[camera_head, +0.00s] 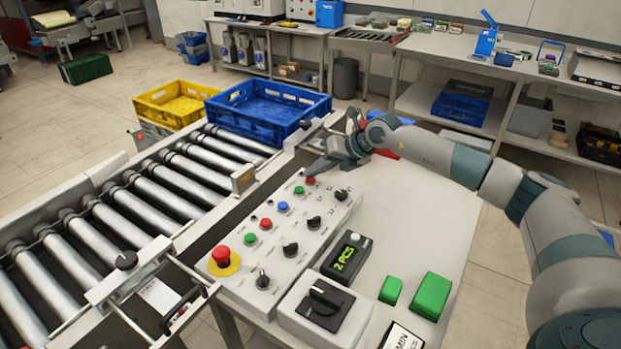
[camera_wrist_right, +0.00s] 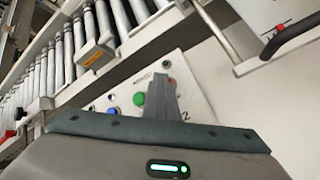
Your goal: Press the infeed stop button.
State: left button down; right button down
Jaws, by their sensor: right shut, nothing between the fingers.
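A pale control panel (camera_head: 279,237) lies beside the roller conveyor. Along it run a red mushroom button on a yellow base (camera_head: 222,257), a green button (camera_head: 250,239), a red button (camera_head: 266,224), a blue button (camera_head: 283,207), a second green button (camera_head: 299,191) and a far red button (camera_head: 310,181). Their labels are too small to read, so I cannot tell which is the infeed stop. My right gripper (camera_head: 314,171) is shut and empty, its tip just above the far red button; contact cannot be told. In the wrist view the fingers (camera_wrist_right: 160,92) cover part of the panel.
Black knobs (camera_head: 290,249) line the panel's right side. Blue (camera_head: 228,112) and yellow (camera_head: 150,107) crates are beyond the rollers.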

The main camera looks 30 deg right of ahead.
dwell(0.3)
jog(key=shift+r+p, duration=0.5)
jog(key=shift+r, duration=0.3)
jog(key=shift+r, duration=0.15)
notch_tip(320, 180, up, 5)
jog(key=p, duration=0.3)
jog(key=shift+f, duration=0.2)
dwell(0.8)
